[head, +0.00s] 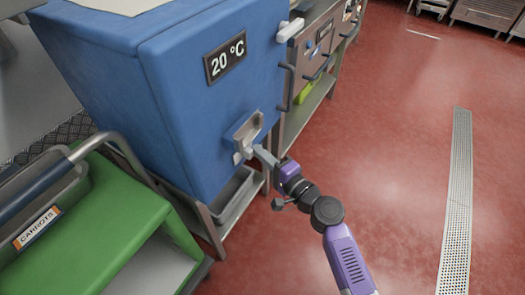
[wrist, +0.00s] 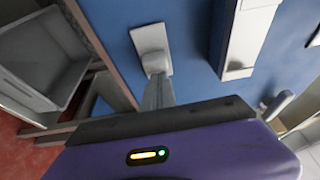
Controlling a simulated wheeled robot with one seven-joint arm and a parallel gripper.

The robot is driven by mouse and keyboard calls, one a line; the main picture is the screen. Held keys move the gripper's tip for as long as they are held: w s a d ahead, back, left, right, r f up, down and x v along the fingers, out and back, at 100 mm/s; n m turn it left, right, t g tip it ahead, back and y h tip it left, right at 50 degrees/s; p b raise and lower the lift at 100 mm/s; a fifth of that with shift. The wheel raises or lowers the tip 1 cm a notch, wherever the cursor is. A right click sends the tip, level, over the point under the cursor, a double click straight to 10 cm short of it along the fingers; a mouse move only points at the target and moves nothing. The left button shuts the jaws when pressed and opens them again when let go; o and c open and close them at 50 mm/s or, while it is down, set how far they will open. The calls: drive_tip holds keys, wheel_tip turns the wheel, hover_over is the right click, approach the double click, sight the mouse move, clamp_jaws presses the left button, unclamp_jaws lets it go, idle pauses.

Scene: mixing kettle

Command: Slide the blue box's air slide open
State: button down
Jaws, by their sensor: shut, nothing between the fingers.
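The blue box (head: 215,100) stands at the left centre of the head view, with a "20 °C" label on its front. Its air slide (head: 247,130), a light grey metal fitting with a recess, sits low on the front face. A small pale knob (head: 240,155) is at its lower left; a pale plate with a rounded knob also shows in the wrist view (wrist: 153,50). My gripper (head: 259,153) is shut and empty, its fingertips right at the knob. In the wrist view the fingertips (wrist: 157,85) overlap the knob's end; I cannot tell if they touch it.
A green step unit (head: 100,235) labelled CARROTS stands at the lower left. A grey tray (head: 238,195) sits on a metal frame below the box. Metal cabinets with handles (head: 315,50) stand behind it. The red floor to the right, with a drain grate (head: 458,190), is clear.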

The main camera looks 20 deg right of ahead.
drive_tip(key=s+a, duration=0.1)
drive_tip(key=a, duration=0.1)
drive_tip(key=s+a, duration=0.2)
drive_tip(key=a, duration=0.1)
drive_tip(key=s+a, duration=0.2)
drive_tip(key=shift+s+a, duration=0.2)
drive_tip(key=shift+a, duration=0.05)
